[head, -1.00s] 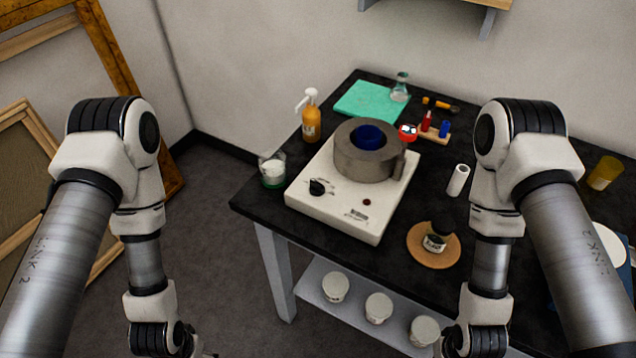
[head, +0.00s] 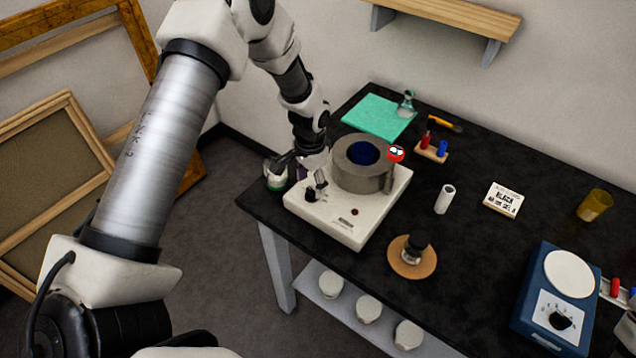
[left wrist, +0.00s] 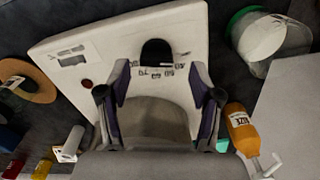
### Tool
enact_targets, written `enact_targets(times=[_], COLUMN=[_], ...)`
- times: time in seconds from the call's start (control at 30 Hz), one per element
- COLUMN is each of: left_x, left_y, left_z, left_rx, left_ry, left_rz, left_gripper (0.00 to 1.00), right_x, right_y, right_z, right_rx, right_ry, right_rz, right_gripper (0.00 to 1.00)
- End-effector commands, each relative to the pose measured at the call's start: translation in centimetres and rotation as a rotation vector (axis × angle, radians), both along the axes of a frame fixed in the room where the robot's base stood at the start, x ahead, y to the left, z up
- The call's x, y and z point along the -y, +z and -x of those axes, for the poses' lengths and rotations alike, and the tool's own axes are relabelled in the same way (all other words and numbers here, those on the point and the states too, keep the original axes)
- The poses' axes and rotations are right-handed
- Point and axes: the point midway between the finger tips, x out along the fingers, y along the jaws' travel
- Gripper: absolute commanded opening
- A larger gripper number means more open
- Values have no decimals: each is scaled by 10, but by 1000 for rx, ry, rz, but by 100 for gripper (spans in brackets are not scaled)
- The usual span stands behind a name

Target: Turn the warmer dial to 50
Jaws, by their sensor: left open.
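The warmer is a white box (head: 345,228) on the black table, with a grey ring holder (head: 362,180) and a dark blue pot (head: 362,152) in it. Its black dial (head: 310,195) is at the front left of the top face. My left gripper (head: 312,180) is open just above the dial, pointing down. In the left wrist view the dial (left wrist: 157,52) lies in line with the gap between the open fingers (left wrist: 160,80), slightly beyond the tips. Numbers show around it, but I cannot read its setting.
A jar with a green rim (head: 275,178) stands left of the warmer, close to my left gripper. An orange pump bottle (left wrist: 240,128) is near it too. A cork mat (head: 412,265), a white roll (head: 445,199) and a blue device (head: 550,300) with its own dial are to the right.

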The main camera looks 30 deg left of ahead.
Motion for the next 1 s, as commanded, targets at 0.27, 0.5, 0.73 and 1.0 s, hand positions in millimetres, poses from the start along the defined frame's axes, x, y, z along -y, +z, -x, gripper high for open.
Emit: enact_targets(times=[0.27, 0.5, 0.73, 1.0], left_x=[0, 0, 0, 0], left_y=[-23, -23, -23, -23], left_z=[0, 0, 0, -1], left_rx=[0, 0, 1, 3], left_ry=[-1, 0, 0, -32], left_rz=[0, 0, -1, 0], left_gripper=[65, 29, 5, 5], right_x=[0, 0, 0, 0], right_y=[7, 7, 7, 5], right_z=[0, 0, 0, 0], right_rx=[0, -1, -1, 0], right_ry=[-1, -1, -1, -1], right_rz=[0, 0, 0, 0], right_gripper=[0, 0, 0, 0])
